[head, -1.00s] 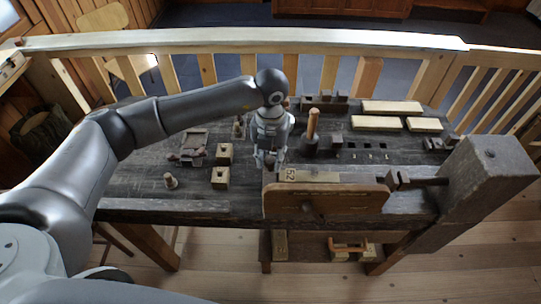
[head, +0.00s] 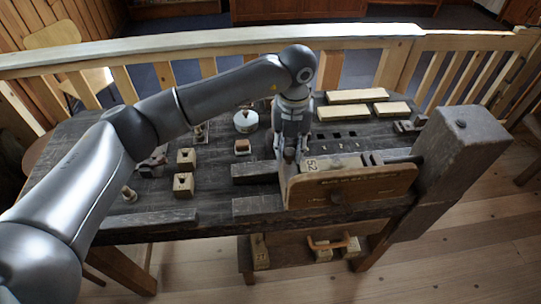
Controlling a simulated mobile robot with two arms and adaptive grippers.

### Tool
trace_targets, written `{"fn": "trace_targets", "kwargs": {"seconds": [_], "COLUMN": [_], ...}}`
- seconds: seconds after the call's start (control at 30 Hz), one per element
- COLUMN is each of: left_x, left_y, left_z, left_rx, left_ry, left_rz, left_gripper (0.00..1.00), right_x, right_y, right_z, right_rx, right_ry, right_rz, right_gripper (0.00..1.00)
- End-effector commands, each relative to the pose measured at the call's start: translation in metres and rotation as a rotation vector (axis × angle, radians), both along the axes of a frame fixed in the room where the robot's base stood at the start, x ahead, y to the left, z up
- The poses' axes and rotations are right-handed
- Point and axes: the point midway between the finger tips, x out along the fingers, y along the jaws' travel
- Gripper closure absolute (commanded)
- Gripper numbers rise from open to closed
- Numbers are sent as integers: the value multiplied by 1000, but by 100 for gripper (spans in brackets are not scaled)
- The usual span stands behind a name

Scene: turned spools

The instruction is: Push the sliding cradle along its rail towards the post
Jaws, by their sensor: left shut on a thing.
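The sliding cradle (head: 362,188) is a brown board with rounded ends and a pale "52" block on its left end. It sits along the bench's front edge. Its right end is at the thick grey wooden post (head: 462,140); I cannot tell if they touch. Dark rail timber (head: 257,206) lies bare left of the cradle. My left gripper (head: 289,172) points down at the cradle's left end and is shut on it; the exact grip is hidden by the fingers. My right gripper is not in view.
Small wooden blocks (head: 185,158) and a white round pot (head: 246,121) stand on the bench left of my gripper. Pale planks (head: 360,96) lie at the back right. A wooden railing (head: 215,46) runs behind the bench. A lower shelf holds more blocks (head: 322,250).

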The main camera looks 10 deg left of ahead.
Motion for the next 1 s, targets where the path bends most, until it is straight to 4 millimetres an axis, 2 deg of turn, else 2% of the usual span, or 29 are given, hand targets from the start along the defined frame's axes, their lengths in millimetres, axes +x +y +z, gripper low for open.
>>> {"fn": "trace_targets", "kwargs": {"seconds": [0.03,0.2,0.6,0.63,0.7,0.8,1.0], "left_x": [2,5,6,6,6,6,6], "left_y": [-7,-18,-20,-20,-20,-20,-19], "left_z": [-2,-1,1,1,1,0,0], "left_rx": [0,-1,-2,-2,-1,-1,1], "left_ry": [-1,0,1,1,1,1,1], "left_rz": [-3,-2,0,0,0,0,0], "left_gripper": [100,100,100,70,61,49,49], "right_x": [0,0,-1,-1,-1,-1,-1], "right_y": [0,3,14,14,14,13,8], "right_z": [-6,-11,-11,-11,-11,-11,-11], "right_rx": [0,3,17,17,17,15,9], "right_ry": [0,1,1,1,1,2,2], "right_rz": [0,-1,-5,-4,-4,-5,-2], "right_gripper": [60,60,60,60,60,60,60]}}
